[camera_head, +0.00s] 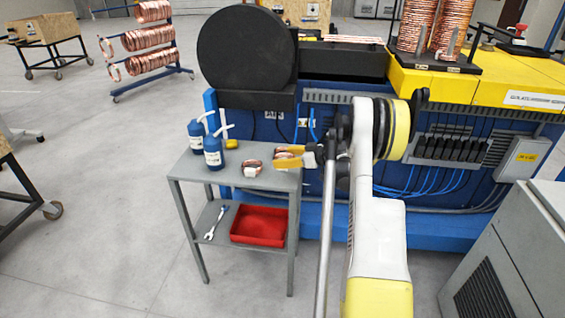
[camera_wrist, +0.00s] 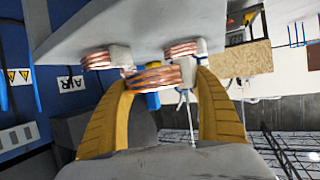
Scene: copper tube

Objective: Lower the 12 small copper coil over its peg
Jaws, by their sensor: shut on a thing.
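Small copper coils lie on the grey table in the head view, one with a white part (camera_head: 252,168) left of my gripper. My gripper (camera_head: 297,156) reaches in from the right at table height, its yellow fingers around another copper coil. In the wrist view, my gripper (camera_wrist: 166,78) is shut on this copper coil (camera_wrist: 155,77), which sits between the fingertips. Two more coils, a left one (camera_wrist: 98,60) and a right one (camera_wrist: 181,49), show beyond it on the grey surface. I cannot tell whether the held coil touches the table. I cannot make out which peg is meant.
The grey table (camera_head: 228,166) also carries two blue bottles (camera_head: 213,152). A red tray (camera_head: 259,226) and a wrench (camera_head: 216,222) lie on its lower shelf. Tall copper coil stacks (camera_head: 417,22) stand on the yellow machine (camera_head: 425,82). Floor left of the table is open.

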